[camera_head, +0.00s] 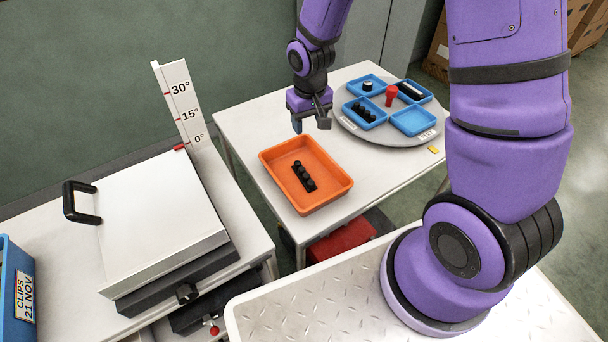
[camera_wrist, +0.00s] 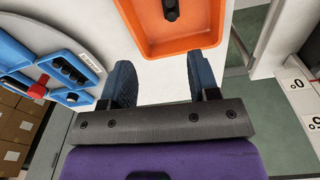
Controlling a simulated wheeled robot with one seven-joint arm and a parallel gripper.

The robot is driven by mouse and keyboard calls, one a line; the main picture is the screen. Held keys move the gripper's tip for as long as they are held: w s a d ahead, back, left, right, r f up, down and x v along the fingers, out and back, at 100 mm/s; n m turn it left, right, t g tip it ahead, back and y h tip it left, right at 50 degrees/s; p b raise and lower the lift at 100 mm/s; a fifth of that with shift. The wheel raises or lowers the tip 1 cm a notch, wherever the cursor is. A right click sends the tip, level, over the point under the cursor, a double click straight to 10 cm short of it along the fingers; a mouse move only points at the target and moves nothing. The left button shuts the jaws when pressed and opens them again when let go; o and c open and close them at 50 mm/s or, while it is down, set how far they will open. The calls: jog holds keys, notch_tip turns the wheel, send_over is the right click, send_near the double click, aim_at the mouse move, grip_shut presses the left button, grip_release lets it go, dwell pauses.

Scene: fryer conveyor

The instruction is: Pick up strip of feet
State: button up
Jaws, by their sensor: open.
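A black strip of feet (camera_head: 304,176) with several round knobs lies in the orange tray (camera_head: 330,187) on the white table. In the wrist view, one end of this strip (camera_wrist: 170,10) shows inside the orange tray (camera_wrist: 208,25) at the top edge; the rest is cut off. A similar black strip (camera_head: 364,111) lies in the front-left blue bin on the grey round turntable. My gripper (camera_head: 311,121) is open and empty, between the orange tray and the turntable in the head view. Its two dark fingers (camera_wrist: 159,75) are spread, pointing toward the tray, with nothing between them.
The grey turntable (camera_head: 400,139) carries several blue bins, a red knob (camera_head: 391,95) at its centre and other black parts. A lidded white machine (camera_head: 160,225) with an angle scale (camera_head: 180,100) stands left of the table. A blue clips box (camera_head: 12,290) sits far left.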

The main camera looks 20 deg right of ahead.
send_over(304, 172)
notch_tip(304, 172, down, 7)
jog(key=shift+g, duration=0.4)
jog(key=shift+f, duration=5.3)
jog(key=c, duration=1)
